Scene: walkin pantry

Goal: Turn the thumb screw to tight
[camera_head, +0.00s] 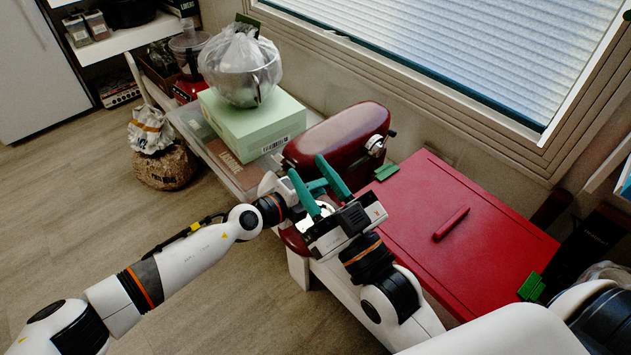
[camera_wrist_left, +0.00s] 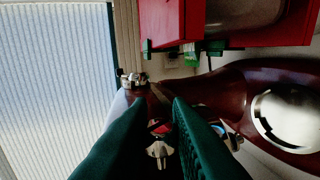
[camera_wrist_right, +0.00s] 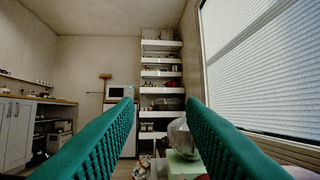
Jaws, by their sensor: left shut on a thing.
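The dark red stand mixer (camera_head: 345,138) stands beside the red box, with a silver hub (camera_head: 376,143) at its far end. In the left wrist view a silver winged piece, which looks like the thumb screw (camera_wrist_left: 160,150), shows in the gap between the green fingers. My left gripper (camera_head: 317,186) is at the mixer's near side, shut on this piece; in the left wrist view its fingertips (camera_wrist_left: 160,100) lie against the dark red body. The head view hides the grip. My right gripper (camera_head: 307,166) is open and empty, crossing close to the left one; its spread fingers show in the right wrist view (camera_wrist_right: 160,102).
A large red box (camera_head: 490,225) with a handle fills the counter to the right. A pale green box (camera_head: 250,122) carrying a bagged bowl (camera_head: 240,68) stands left of the mixer. The window (camera_head: 470,50) is behind. The floor at left is mostly clear.

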